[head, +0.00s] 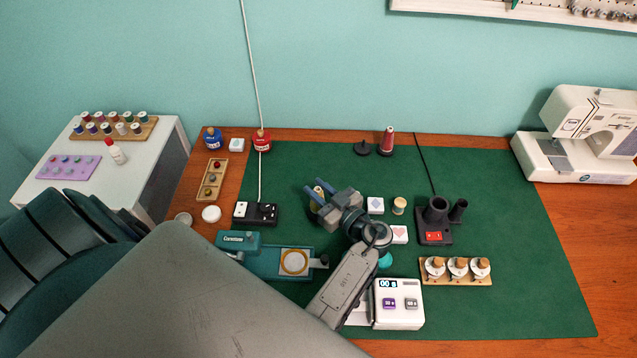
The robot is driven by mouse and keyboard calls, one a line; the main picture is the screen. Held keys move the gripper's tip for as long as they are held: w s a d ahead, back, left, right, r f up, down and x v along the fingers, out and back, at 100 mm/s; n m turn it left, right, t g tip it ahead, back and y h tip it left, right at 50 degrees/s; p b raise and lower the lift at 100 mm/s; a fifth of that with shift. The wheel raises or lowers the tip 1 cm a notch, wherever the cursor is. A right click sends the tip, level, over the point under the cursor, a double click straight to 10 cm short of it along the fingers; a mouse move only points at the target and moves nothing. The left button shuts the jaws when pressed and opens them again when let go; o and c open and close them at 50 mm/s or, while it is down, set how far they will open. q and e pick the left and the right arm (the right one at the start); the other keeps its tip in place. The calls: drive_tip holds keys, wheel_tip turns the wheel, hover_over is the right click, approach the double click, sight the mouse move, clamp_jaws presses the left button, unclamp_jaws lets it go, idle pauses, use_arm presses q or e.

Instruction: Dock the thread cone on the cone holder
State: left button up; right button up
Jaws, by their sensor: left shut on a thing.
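My left gripper (318,190) reaches over the middle of the green mat, its fingers pointing to the far left. It is shut on a small yellowish thing (317,206), which looks like the thread cone; the fingers hide most of it. Whether it touches the mat is unclear. My right gripper is not in view.
A sewing machine (585,135) stands far right. The mat between gripper and holder looks clear.

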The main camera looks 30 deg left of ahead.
use_arm(q)
drive_tip(key=shift+d+r, duration=0.2)
drive_tip(key=shift+s+r, duration=0.1)
drive_tip(key=shift+r, duration=0.2)
